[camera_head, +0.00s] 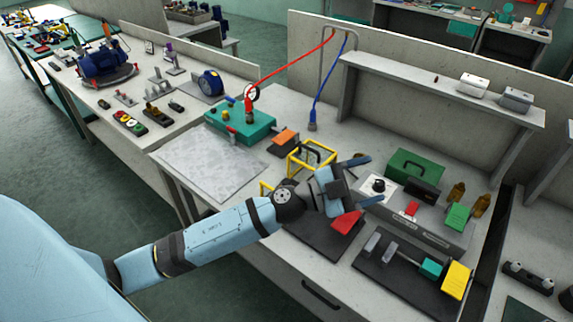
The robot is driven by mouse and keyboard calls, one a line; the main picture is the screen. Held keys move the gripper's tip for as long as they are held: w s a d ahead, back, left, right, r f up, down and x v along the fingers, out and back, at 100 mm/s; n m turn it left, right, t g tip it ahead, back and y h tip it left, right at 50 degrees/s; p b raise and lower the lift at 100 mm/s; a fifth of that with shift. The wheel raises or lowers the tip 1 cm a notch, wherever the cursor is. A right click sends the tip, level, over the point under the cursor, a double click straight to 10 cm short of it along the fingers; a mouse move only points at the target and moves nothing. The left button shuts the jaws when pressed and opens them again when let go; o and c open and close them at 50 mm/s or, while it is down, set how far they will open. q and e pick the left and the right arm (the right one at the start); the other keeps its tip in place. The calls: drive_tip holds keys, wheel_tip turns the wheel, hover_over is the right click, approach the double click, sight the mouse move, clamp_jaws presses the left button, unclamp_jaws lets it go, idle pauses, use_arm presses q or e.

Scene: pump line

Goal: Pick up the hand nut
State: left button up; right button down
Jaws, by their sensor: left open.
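My left gripper (363,181) reaches over the workbench from the left. Its two blue-grey fingers are apart and nothing shows between them. I cannot single out the hand nut for certain. A small dark round knob-like piece (379,185) sits on a pale box just beyond the finger opening, apart from the fingers as far as I can tell. A red wedge-shaped piece (346,222) shows just below the gripper, above a dark base plate. My wrist hides part of the bench. My right gripper is not in view.
A yellow frame (305,156) stands close behind my wrist. A green toolbox (416,170) and amber bottles (456,192) stand to the right. A dark fixture (405,270) with a yellow block lies in front. A teal unit (238,126) with hoses stands left, beside a bare grey plate (205,165).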

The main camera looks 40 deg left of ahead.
use_arm(q)
wheel_tip(320, 180, down, 5)
drive_tip(key=w+d+m+g, duration=0.1)
drive_tip(key=m+g, duration=0.6)
drive_tip(key=g, duration=0.2)
drive_tip(key=n+g+y, duration=0.3)
drive_tip(key=g+y, duration=0.3)
drive_tip(key=y, duration=0.9)
hover_over(286, 181)
wheel_tip(286, 181, down, 8)
drive_tip(key=shift+r, duration=0.1)
drive_tip(key=shift+f+b, duration=0.55)
drive_tip(key=shift+f, duration=0.15)
drive_tip(key=shift+f+b, duration=1.1)
drive_tip(key=shift+f, duration=0.75)
